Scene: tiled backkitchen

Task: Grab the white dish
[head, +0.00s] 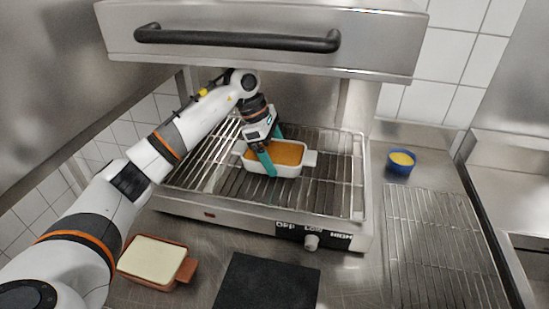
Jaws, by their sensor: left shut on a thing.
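The white dish (288,171) holds an orange-brown filling and rests on, or just above, the wire rack of the grill; I cannot tell which. It has a tab handle at its right end. My left gripper (267,158) reaches in from the left under the raised hood. Its teal fingers are shut on the dish's wall, toward its left side, with one finger outside the front wall. The fingers hide part of the dish's left side. My right gripper is not in view.
The grill rack (335,185) surrounds the dish, and the hood with a black handle (237,40) hangs above my arm. A terracotta dish (153,262) with pale contents, a black board (266,284), a blue bowl (400,163) and a wire cooling rack (440,245) stand on the counter.

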